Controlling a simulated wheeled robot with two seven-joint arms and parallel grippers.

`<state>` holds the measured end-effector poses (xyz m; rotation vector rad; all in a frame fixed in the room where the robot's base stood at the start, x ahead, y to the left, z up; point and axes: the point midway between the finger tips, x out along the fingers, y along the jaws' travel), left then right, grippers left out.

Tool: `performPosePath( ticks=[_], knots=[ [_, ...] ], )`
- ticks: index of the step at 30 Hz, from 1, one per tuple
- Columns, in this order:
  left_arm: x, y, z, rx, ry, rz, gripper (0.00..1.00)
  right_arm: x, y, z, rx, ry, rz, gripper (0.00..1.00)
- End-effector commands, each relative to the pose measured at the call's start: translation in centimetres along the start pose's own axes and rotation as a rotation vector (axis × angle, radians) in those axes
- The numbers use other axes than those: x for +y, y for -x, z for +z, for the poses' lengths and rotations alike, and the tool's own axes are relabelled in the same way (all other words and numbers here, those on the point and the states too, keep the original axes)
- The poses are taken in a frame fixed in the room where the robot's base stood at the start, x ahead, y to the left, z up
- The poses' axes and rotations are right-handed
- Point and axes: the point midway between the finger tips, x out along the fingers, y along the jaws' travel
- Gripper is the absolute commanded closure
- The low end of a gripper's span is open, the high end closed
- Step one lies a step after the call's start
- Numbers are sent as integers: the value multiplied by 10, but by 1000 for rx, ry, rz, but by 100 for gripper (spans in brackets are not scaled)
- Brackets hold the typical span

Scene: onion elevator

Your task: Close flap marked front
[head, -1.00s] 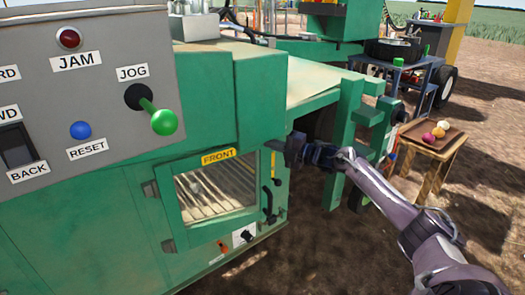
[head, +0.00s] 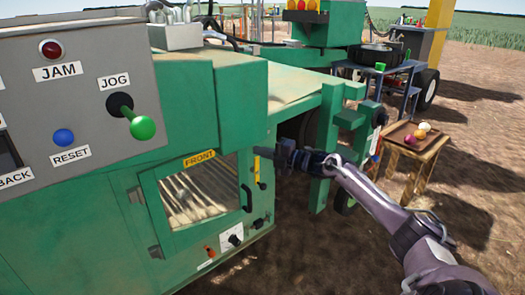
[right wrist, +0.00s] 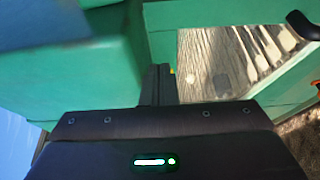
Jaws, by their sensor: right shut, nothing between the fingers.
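The flap marked FRONT (head: 151,205) is a green frame around a window on the side of the green machine. Its hinges are on its left edge and a black handle (head: 247,199) is on its right. It looks about flush with the machine side; I cannot tell whether it is fully closed. A yellow lever (head: 257,167) is just right of its upper right corner. My right gripper (head: 281,155) is shut and empty, just right of this lever, with no clear contact. In the right wrist view its fingers (right wrist: 160,84) point toward green panels beside the slatted window. My left gripper is not in view.
A grey panel (head: 85,95) with a green-knobbed JOG lever (head: 142,127) is at upper left. An orange knob (head: 210,251) and a small switch plate (head: 234,238) sit below the flap. A small wooden table (head: 425,160) with onions stands at right on open dirt.

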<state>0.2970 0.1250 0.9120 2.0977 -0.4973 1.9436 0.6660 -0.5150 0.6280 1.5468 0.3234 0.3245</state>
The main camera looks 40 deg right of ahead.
Motion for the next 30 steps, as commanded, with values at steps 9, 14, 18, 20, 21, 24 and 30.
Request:
performPosePath(
  ticks=[9,14,18,20,21,24,30],
  knots=[
    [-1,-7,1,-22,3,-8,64,1,45,18,-2,0,-4,100],
    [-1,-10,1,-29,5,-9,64,1,70,28,-2,1,-3,100],
    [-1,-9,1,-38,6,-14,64,0,86,34,-1,1,-2,100],
    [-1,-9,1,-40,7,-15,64,0,90,36,0,0,-2,100],
    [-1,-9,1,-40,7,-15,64,0,91,36,0,0,-1,100],
    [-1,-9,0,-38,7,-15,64,0,93,37,1,0,0,100],
    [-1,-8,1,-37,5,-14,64,-2,91,34,6,-4,2,100]
  ],
)
